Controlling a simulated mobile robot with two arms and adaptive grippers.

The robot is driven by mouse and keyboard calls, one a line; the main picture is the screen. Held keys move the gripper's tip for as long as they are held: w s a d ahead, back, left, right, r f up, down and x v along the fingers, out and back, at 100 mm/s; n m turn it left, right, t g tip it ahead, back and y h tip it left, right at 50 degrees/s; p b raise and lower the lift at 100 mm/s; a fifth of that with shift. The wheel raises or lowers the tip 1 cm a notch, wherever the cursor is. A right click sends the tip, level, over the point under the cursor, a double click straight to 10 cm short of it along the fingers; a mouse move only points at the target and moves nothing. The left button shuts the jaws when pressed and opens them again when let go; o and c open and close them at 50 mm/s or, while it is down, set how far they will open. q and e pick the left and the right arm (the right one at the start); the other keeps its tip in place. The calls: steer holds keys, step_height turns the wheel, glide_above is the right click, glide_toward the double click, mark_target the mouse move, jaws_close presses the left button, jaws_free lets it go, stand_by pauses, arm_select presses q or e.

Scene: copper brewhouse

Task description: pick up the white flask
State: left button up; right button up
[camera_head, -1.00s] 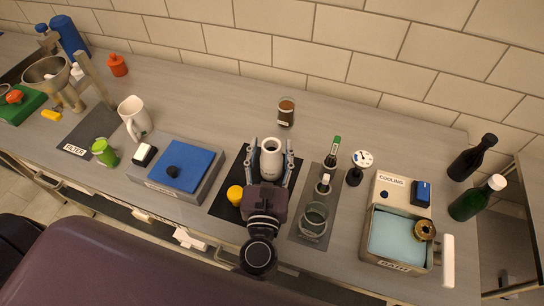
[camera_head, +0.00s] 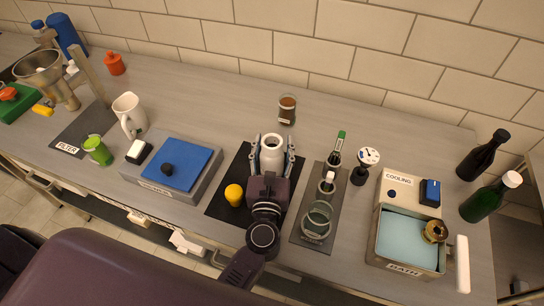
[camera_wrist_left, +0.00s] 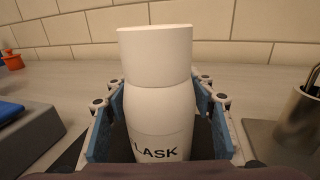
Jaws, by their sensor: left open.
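The white flask (camera_head: 271,155) stands upright on a black mat (camera_head: 229,205) in the head view. In the left wrist view the flask (camera_wrist_left: 158,95) fills the middle, with the letters "LASK" showing low on its body. My left gripper (camera_head: 272,160) is open, with one blue-padded finger on each side of the flask. In the wrist view the fingers (camera_wrist_left: 160,115) stand beside the flask's body, and a gap shows on the right side; contact on the left is hard to judge. The flask's base is hidden by the gripper. My right gripper is not in view.
A yellow object (camera_head: 234,194) sits on the mat just left of my gripper. A grey box with a blue lid (camera_head: 181,167) stands to the left. A glass beaker (camera_head: 317,220) and small bottles stand close on the right. The counter behind the flask is mostly clear, with a brown-filled jar (camera_head: 287,109).

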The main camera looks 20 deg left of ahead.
arm_select(q)
steer(key=shift+w+a, duration=0.2)
steer(key=shift+w, duration=0.5)
jaws_close()
